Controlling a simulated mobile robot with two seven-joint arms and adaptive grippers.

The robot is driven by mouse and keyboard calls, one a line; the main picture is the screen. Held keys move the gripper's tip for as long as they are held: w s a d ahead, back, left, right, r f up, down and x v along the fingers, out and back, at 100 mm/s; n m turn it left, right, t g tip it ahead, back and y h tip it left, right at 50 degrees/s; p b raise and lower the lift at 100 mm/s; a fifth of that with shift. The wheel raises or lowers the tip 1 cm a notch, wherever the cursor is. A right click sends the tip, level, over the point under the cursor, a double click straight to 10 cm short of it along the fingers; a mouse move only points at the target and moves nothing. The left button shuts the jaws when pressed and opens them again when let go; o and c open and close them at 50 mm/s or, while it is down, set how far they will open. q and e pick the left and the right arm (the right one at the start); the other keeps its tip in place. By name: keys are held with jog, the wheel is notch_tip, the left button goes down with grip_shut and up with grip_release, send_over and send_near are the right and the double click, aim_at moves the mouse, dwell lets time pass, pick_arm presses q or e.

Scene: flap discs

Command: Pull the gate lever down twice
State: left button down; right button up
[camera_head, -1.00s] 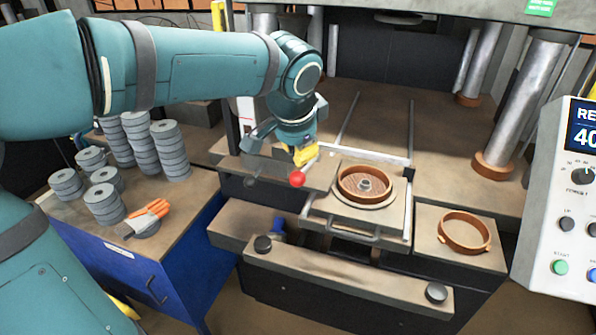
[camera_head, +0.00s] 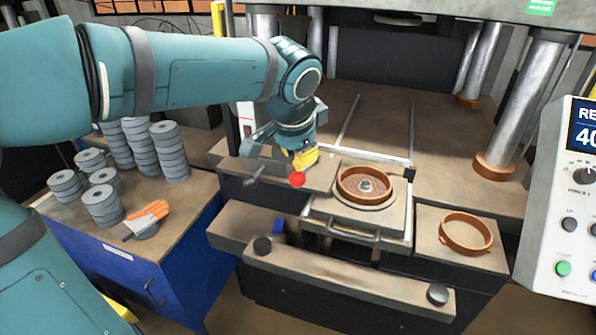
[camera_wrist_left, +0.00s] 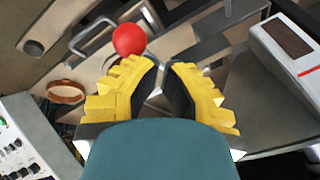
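The gate lever shows mainly as its red ball knob (camera_head: 297,180), at the left front of the press; most of its rod is hidden or hard to make out. My left gripper (camera_head: 304,160), with yellow fingers, is just above and behind the knob. In the left wrist view the red knob (camera_wrist_left: 129,39) lies beyond the fingertips, ahead of the left finger. The two fingers (camera_wrist_left: 164,75) stand apart with a narrow gap, and the knob is not between them. I cannot tell whether a finger touches the lever. My right gripper is out of view.
A round mould (camera_head: 364,186) sits on the press's sliding tray, and a brown ring (camera_head: 465,232) lies on the right ledge. A bar with two black buttons (camera_head: 345,278) runs along the front.

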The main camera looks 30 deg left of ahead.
pick_arm(q)
notch_tip(320, 180, down, 7)
jog(key=s+b, duration=0.1)
jog(key=b, duration=0.4)
jog(key=shift+s+d+r+b, duration=0.15)
jog(key=shift+s+d+b, duration=0.1)
jog(key=shift+s+b, duration=0.15)
dwell(5.1)
jog(key=shift+r, duration=0.15)
dwell(0.4)
notch_tip(320, 180, up, 8)
jog(key=w+p, duration=0.2)
jog(key=p, duration=0.5)
jog(key=shift+a+f, duration=0.2)
jog(key=shift+a, duration=0.1)
